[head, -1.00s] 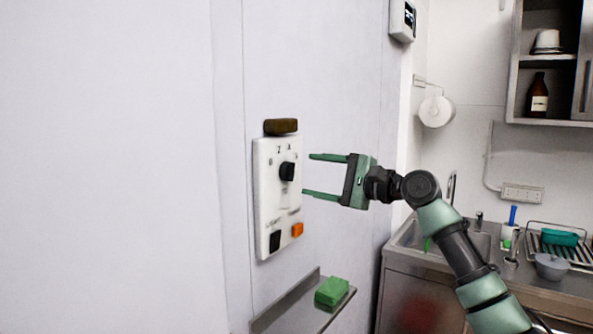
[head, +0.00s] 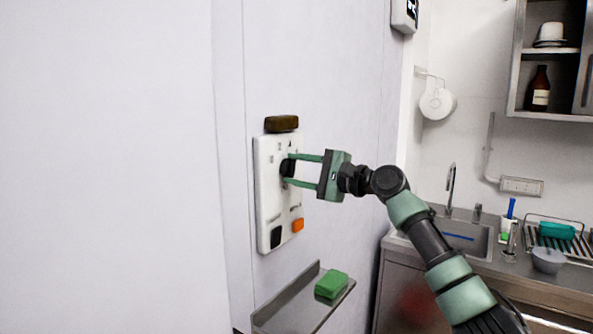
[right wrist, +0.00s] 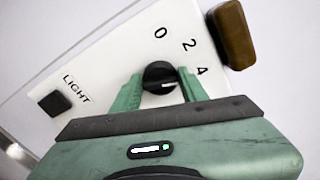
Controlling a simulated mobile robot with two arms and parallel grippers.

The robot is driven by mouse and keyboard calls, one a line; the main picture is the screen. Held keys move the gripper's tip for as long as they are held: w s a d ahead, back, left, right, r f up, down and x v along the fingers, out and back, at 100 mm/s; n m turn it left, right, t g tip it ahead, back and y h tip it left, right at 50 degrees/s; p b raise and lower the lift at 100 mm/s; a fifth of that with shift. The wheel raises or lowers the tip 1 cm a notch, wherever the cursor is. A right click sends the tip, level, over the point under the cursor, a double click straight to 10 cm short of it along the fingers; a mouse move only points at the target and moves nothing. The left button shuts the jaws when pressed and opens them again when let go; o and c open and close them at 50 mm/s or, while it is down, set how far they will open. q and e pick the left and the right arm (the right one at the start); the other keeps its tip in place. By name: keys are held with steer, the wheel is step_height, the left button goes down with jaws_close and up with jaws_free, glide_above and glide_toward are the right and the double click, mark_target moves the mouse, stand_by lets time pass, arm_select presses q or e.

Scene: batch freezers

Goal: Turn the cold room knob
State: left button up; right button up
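The black cold room knob (head: 286,168) sits on a white control panel (head: 268,208) on the pale wall. My right gripper (head: 291,170) reaches in from the right, with one green finger above the knob and one below. In the right wrist view the knob (right wrist: 159,75) lies between the two fingertips (right wrist: 160,84), which appear to press on its sides. The marks 0, 2 and 4 show around the knob; its pointer is hard to make out. My left gripper is not in view.
A brown block (head: 281,124) is just above the panel. Below the knob are an orange button (head: 297,225) and a black light switch (head: 276,237). A metal shelf (head: 290,313) with a green sponge (head: 331,284) juts out underneath. A sink (head: 468,238) stands at right.

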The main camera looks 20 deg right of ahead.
steer(key=shift+n, duration=0.3)
steer(key=n, duration=0.3)
steer(key=shift+a+f+b, duration=0.1)
steer(key=shift+f+b, duration=0.1)
steer(key=shift+b, duration=0.2)
steer(key=n+b, duration=0.1)
steer(key=n, duration=0.3)
steer(key=shift+f, duration=0.1)
steer(key=n+b, duration=0.1)
steer(key=n, duration=0.3)
steer(key=shift+f, duration=0.1)
steer(key=shift+n+b, duration=0.65)
steer(key=shift+n, duration=1.45)
steer(key=o, duration=1.3)
steer(key=shift+o, duration=0.2)
